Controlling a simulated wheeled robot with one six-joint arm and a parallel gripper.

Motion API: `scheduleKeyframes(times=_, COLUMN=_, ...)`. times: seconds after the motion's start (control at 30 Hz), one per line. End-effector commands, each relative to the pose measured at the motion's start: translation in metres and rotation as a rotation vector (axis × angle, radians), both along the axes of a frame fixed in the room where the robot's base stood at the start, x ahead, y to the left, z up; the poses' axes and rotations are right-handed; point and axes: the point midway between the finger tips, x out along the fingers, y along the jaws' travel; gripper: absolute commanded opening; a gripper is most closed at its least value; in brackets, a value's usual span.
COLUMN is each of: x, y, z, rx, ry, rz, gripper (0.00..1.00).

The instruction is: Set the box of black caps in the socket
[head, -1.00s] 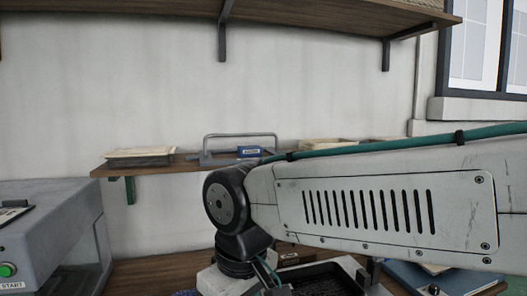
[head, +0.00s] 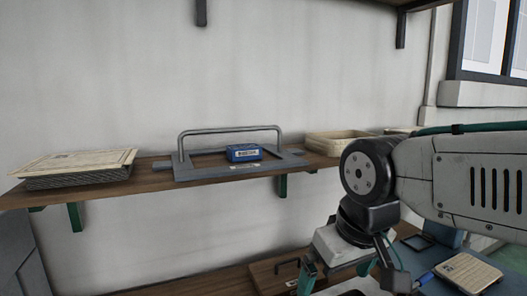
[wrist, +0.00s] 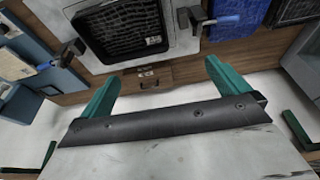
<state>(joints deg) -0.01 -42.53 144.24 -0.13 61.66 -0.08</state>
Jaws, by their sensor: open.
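My gripper (wrist: 163,70) is open, its two teal fingers apart with nothing between them. In the wrist view, a black tray or recess (wrist: 105,14) sits in a pale panel (wrist: 182,40) beyond the fingers; its dark contents are too unclear to name. In the head view, a small blue box (head: 243,153) with a white label lies on a grey handled frame (head: 205,173) on the wall shelf. Its contents are hidden and the label is unreadable, so I cannot tell whether it holds black caps. My gripper is below and right of it, apart from it.
The shelf (head: 150,190) also bears a paper stack (head: 75,170) and a pale tray (head: 340,140). Dark clamps with blue handles flank the pale panel, one at its right (wrist: 200,20).

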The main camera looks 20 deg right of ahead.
Motion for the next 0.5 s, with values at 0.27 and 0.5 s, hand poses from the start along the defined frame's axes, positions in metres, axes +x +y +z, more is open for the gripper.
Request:
scheduleKeyframes(times=0.27, x=0.153, y=0.006, z=0.105, rx=-0.001, ry=-0.317, rz=0.000, gripper=1.00)
scheduleKeyframes(times=0.5, x=0.273, y=0.016, z=0.163, rx=0.000, ry=-0.433, rz=-0.001, gripper=1.00)
